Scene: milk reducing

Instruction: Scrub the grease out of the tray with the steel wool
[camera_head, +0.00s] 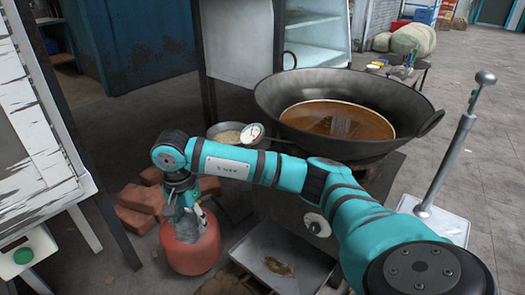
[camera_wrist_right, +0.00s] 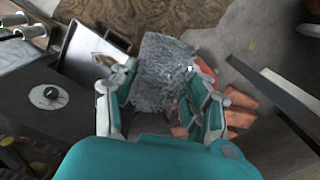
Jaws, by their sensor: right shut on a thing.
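My right gripper (camera_head: 187,214) points down over a red rounded pot (camera_head: 192,256), left of the tray. In the right wrist view, the right gripper (camera_wrist_right: 165,95) is shut on a grey, fibrous wad of steel wool (camera_wrist_right: 160,72). The steel wool partly shows in the head view too, at the pot's mouth; I cannot tell whether it touches the pot. The metal tray (camera_head: 250,270) lies low on the floor, apart from the steel wool. A brown grease patch (camera_head: 279,267) is on its bottom. The tray (camera_wrist_right: 85,62) also shows in the wrist view. My left gripper is not in view.
A large wok (camera_head: 350,91) of brown liquid stands behind my right arm. A small pan with a dial thermometer (camera_head: 251,132) is near it. Red bricks (camera_head: 140,198) lie beside the pot. A white-topped table (camera_head: 40,150) is at left. A metal post (camera_head: 455,150) stands at right.

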